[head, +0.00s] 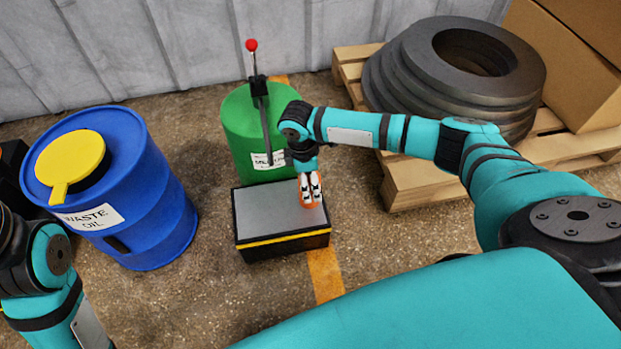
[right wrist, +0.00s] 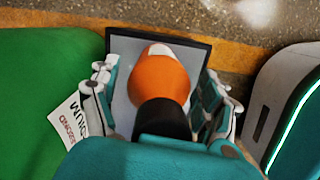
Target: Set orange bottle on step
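The orange bottle (head: 308,205) is at the right part of the grey top of the black step (head: 284,243), which has a yellow stripe. Its base appears to be on the step, but the contact is partly hidden. My right gripper (head: 310,187) points down around the bottle. In the right wrist view the orange bottle (right wrist: 160,80) is between the fingers of the gripper (right wrist: 160,98), with grey step surface showing in gaps beside it, so the fingers look open. The left arm shows at the left edge, its gripper out of view.
A green drum (head: 245,135) with a red-knobbed lever stands right behind the step. A blue waste-oil drum (head: 165,205) with a yellow lid is to the left. A pallet (head: 400,185) with stacked black rings (head: 400,85) is to the right. Bare floor lies between.

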